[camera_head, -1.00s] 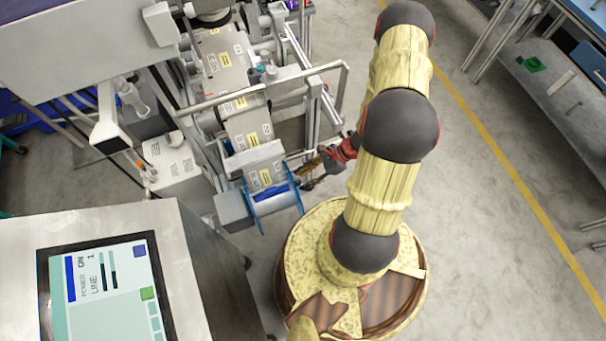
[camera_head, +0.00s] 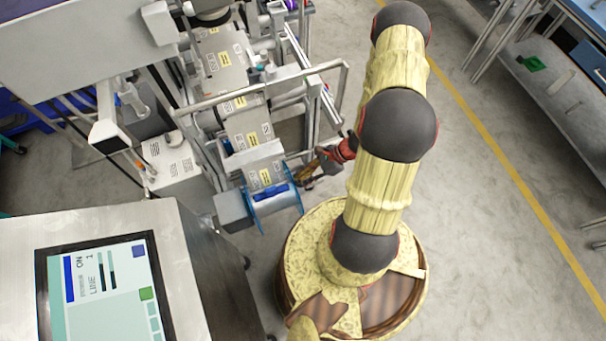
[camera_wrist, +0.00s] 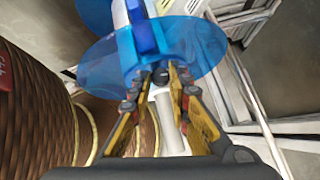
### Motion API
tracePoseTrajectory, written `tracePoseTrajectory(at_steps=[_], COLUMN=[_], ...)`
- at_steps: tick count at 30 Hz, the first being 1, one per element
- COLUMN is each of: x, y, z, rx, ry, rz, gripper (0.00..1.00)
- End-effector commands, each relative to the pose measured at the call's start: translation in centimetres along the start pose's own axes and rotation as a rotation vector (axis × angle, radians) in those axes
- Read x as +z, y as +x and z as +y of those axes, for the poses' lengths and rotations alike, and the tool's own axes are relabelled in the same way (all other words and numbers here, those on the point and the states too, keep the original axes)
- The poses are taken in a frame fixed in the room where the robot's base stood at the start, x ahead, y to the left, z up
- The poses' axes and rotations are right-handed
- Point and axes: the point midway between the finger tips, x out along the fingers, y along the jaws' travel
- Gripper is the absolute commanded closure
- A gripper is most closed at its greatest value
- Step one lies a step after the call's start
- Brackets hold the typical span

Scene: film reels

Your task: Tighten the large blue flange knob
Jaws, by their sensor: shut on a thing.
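The large blue flange knob (camera_wrist: 182,48) is a translucent blue disc with a blue hub, at the top middle of the wrist view. It sits on the near right end of a film roll (camera_head: 271,200), which has a dark blue strip along it. The flange shows as a thin blue rim (camera_head: 298,192) in the head view. My gripper (camera_wrist: 160,74), with yellow and dark fingers, is shut on the hub from the outer side. In the head view my gripper (camera_head: 304,178) is at the flange's right side. The fingertips' contact is partly hidden.
The metal frame of the film machine (camera_head: 345,90) stands close beside my wrist. A control screen (camera_head: 105,290) is at the lower left. Open floor (camera_head: 480,220) lies to the right, with shelving (camera_head: 560,90) beyond a yellow line.

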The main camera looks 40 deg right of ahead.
Motion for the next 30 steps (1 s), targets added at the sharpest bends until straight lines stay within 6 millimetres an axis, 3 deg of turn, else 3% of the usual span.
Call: tracePoseTrajectory(at_steps=[10, 21, 30], x=[0.03, 0.09, 0.1], y=[0.09, 0.19, 0.14], z=[0.22, 0.64, 0.71], rx=[-0.011, -0.166, -0.191], ry=[0.014, 0.162, 0.186], rz=[-0.002, -0.003, -0.002], gripper=[1.0, 1.0, 1.0])
